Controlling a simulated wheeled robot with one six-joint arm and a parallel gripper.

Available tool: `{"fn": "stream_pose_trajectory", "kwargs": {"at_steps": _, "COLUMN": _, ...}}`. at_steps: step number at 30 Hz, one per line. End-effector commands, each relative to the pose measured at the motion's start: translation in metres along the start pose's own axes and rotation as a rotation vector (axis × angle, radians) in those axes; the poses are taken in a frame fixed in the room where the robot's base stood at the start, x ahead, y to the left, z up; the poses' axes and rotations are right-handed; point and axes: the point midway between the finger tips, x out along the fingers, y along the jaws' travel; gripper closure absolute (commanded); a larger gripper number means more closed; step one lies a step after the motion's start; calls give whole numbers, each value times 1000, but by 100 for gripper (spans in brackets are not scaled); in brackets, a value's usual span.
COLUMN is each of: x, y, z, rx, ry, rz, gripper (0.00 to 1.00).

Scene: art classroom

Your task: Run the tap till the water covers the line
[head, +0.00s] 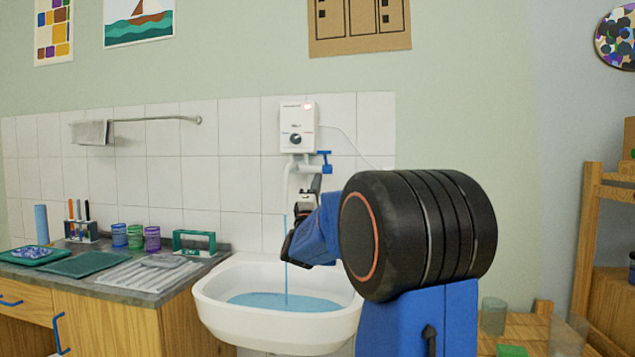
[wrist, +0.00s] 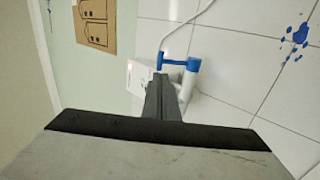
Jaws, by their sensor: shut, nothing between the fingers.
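The white tap (head: 290,175) hangs under a white wall heater and has a blue lever (head: 325,160), which also shows in the wrist view (wrist: 180,64). A thin blue stream (head: 286,250) falls from its spout into the white basin (head: 225,297). A pool of blue water (head: 270,301) lies in the basin. I cannot make out a line on the basin wall. My gripper (head: 316,182) is shut and empty, just below the lever. In the wrist view its fingertips (wrist: 162,80) are close to the lever; I cannot tell whether they touch.
The heater (head: 299,126) has a dial and a small red light. Left of the basin, a counter (head: 155,295) holds coloured jars (head: 135,236), a ribbed drainer (head: 148,274) and a green tray (head: 83,264). A wooden shelf (head: 588,245) stands at the right.

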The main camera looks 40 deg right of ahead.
Motion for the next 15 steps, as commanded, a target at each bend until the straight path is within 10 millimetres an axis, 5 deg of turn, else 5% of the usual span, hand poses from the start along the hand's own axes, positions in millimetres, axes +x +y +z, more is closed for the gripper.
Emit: {"fn": "stream_pose_trajectory", "kwargs": {"at_steps": 15, "x": 89, "y": -1, "z": 0, "rx": 1, "ry": 1, "rz": 0, "gripper": 100}}
